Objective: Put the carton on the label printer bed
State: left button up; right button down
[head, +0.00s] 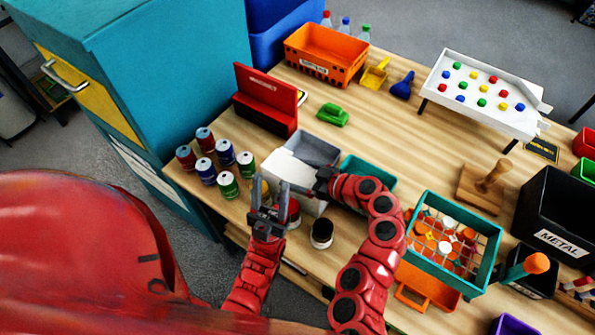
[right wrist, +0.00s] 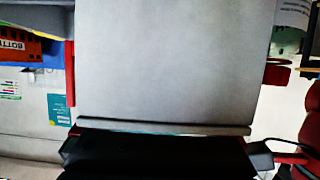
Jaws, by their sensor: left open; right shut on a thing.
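A pale grey-white carton (head: 286,165) is in the middle of the head view, in front of a grey bin. My right gripper (head: 322,180) is shut on its right side. In the right wrist view the carton (right wrist: 165,65) fills most of the picture, above the dark gripper (right wrist: 155,150). Whether the carton touches the table is hidden. My left gripper (head: 270,200) is open, just in front of the carton, its fingers apart and empty. A red unit (head: 265,98) with an upright back panel stands behind and left; I cannot tell if it is the label printer.
Several cans (head: 205,170) stand left of the carton. A grey bin (head: 318,148) and a teal bin (head: 370,170) are close behind. An orange crate (head: 325,55) and green block (head: 333,115) lie farther back. A teal basket (head: 480,268) stands right. Bare wood shows at centre right.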

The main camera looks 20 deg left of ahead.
jog(key=shift+f, duration=0.1)
grip_release()
